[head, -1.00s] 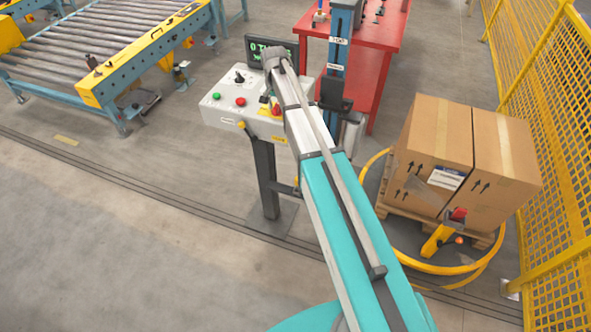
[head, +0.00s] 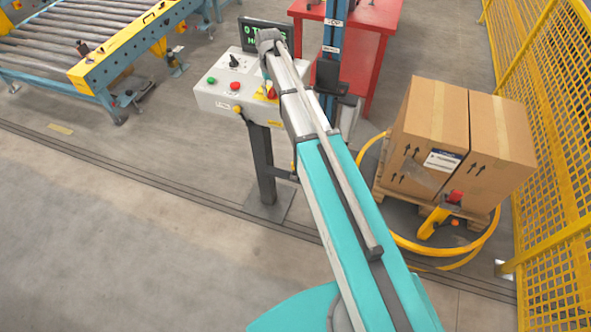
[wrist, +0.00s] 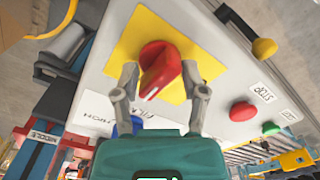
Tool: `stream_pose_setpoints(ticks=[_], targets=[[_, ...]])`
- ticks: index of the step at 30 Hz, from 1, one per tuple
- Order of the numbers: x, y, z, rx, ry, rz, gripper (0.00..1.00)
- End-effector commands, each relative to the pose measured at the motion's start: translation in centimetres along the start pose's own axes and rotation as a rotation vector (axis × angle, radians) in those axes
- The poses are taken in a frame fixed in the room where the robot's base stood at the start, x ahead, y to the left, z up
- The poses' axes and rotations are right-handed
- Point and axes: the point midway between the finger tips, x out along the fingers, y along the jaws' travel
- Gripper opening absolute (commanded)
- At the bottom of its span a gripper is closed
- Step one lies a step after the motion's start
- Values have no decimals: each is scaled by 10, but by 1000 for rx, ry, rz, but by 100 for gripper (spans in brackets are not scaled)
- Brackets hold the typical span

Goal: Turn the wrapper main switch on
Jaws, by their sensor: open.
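The main switch is a red rotary knob (wrist: 160,70) on a yellow plate (wrist: 128,48), large in the wrist view. Its handle points down and slightly left in that picture. My gripper (wrist: 165,82) is open, with one finger on each side of the knob; I cannot tell whether either finger touches it. In the head view the grey control box (head: 222,101) stands on a post, and the red knob (head: 271,92) shows only partly beside my arm.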

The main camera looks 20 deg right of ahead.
Motion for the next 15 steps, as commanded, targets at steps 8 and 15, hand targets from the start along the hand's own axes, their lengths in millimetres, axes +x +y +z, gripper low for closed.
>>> stream_pose_setpoints(ticks=[8,15], targets=[[0,0,0,-185,0,0,56],[0,0,0,-345,0,0,56]])
